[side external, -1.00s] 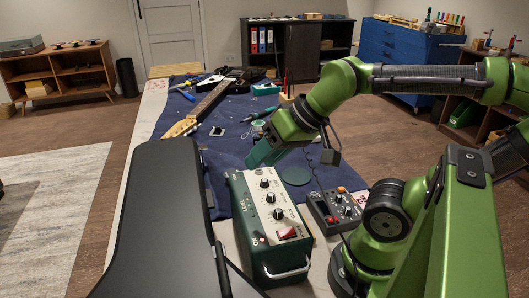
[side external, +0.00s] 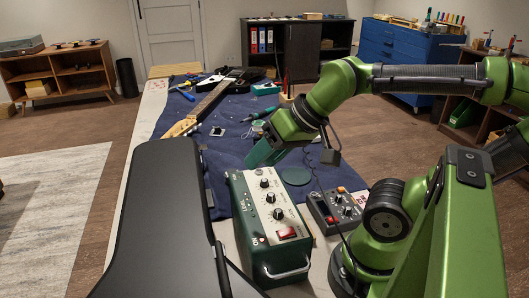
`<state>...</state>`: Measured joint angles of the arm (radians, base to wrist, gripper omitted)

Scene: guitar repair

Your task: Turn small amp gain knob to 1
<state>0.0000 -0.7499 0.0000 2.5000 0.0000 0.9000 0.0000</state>
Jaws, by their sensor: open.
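The small amp (side external: 237,216) is a dark green box with a cream top panel, standing near the front of the table. Three black knobs (side external: 269,197) sit in a row along its panel, with a red switch below them. The labels are too small to read, so I cannot tell which knob is gain or where it points. My gripper (side external: 262,152) hangs above and beyond the far end of the amp, apart from the knobs. It is open, and nothing shows between its fingers.
A grey pedal box (side external: 335,209) with small knobs and a cable stands right of the amp. A round green disc (side external: 296,176) lies on the blue cloth (side external: 226,150). A guitar (side external: 205,104) lies farther back. A large black panel (side external: 165,215) stands at the left.

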